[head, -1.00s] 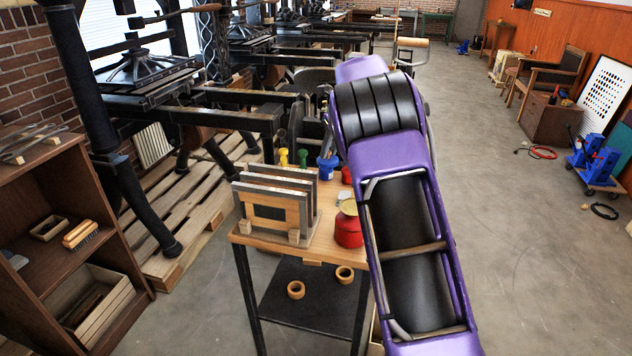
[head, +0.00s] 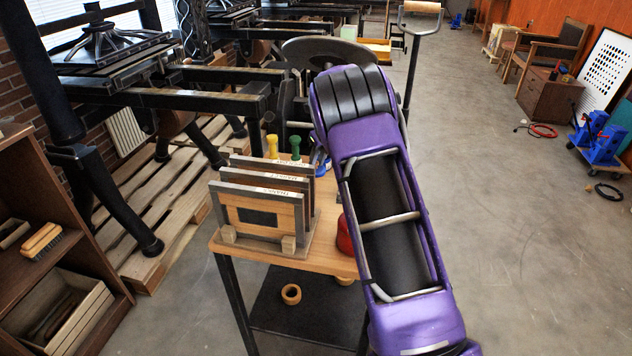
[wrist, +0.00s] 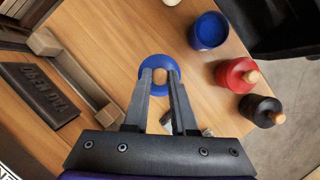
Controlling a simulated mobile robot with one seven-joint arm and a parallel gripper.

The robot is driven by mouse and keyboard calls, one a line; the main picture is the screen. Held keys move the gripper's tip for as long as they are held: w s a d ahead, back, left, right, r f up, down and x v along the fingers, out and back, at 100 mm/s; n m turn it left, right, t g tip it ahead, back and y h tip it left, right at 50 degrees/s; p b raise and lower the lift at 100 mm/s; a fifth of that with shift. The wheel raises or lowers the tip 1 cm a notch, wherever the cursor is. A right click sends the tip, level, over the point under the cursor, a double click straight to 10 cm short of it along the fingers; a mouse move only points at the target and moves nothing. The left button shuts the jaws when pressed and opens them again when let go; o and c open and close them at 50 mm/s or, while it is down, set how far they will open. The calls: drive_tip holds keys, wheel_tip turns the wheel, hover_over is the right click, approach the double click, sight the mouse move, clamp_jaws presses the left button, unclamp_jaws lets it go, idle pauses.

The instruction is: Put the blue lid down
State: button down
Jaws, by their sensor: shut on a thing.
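In the wrist view, the blue lid (wrist: 158,61) is a round disc with a wooden knob, just past my fingertips. My gripper (wrist: 160,76) is shut on the lid's knob, over the wooden table top (wrist: 103,45). I cannot tell whether the lid touches the wood. The blue pot (wrist: 208,30) stands to the right of the lid, apart from it, with its top open.
A red pot (wrist: 232,76) and a black pot (wrist: 261,109), both with wooden knobs, stand along the table edge. A wooden rack (head: 262,216) holds upright framed plates on the table's left. Yellow and green handles (head: 272,147) stand behind it. Bare wood lies around the lid.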

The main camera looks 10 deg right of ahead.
sight(317, 188)
wheel_tip(317, 188, down, 7)
drive_tip(key=shift+r+b, duration=0.2)
drive_tip(key=shift+b, duration=0.2)
drive_tip(key=shift+r, duration=0.1)
drive_tip(key=c, duration=0.7)
unclamp_jaws()
drive_tip(key=p+v, duration=0.1)
drive_tip(key=v, duration=1.1)
